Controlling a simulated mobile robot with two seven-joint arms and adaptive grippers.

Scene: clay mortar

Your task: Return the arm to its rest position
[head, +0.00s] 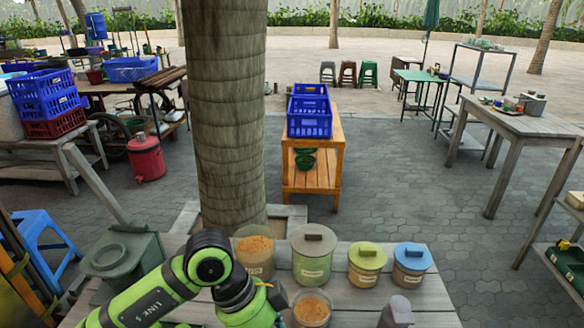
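My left arm, green and black, reaches in from the lower left over the near wooden table (435,290). Its wrist end, with a dark part that may be the gripper (275,297), is beside an open glass jar (311,309) of orange powder at the bottom edge. The fingertips cannot be made out, nor whether they hold anything. The forearm hides part of the table's left side. My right arm and gripper are not in view.
Behind my wrist stand an open jar of orange powder (255,252) and lidded jars: green (312,262), yellow (366,266), blue (410,267). A grey-green block-shaped vessel (122,256) is left. A grey-brown object (397,311) is front right. A tree trunk (228,110) rises behind.

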